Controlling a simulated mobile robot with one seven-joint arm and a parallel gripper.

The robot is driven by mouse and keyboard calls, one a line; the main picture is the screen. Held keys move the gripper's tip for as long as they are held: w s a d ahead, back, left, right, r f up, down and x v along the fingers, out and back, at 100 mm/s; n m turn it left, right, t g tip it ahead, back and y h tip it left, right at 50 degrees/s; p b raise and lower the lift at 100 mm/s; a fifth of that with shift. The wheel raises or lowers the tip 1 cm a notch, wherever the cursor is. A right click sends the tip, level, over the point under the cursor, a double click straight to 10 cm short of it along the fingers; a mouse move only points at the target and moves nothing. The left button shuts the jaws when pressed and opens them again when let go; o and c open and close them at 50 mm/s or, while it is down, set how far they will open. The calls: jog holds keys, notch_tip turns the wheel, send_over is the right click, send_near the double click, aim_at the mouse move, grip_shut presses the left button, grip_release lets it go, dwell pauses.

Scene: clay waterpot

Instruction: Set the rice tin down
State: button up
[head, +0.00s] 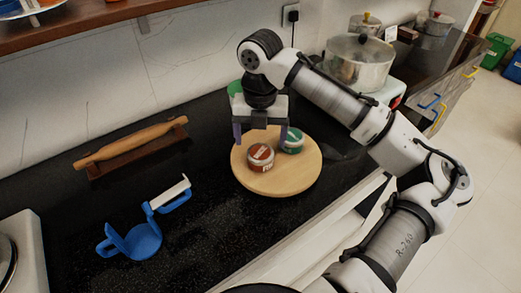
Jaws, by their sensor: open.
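Two small tins stand on a round wooden board (300,173) on the black counter. One is a reddish-brown tin (260,158) with a pale-marked lid, and the other is a green tin (292,140) to its right and a little behind. I cannot read which one is the rice tin. My gripper (260,138) points down over the board's back left part, with its fingers apart and nothing seen held between them. The reddish-brown tin shows just below and in front of the fingers. The right finger overlaps the green tin's left side in the picture; I cannot tell whether they touch.
A rolling pin on a wooden stand (135,146) lies at the left back. Blue-handled items (138,240) sit on the front left counter. A large lidded pot (358,62) stands at the back right. A shelf (90,30) overhangs the back left.

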aim_at(260, 152)
notch_tip(260, 152, up, 6)
dwell(0.6)
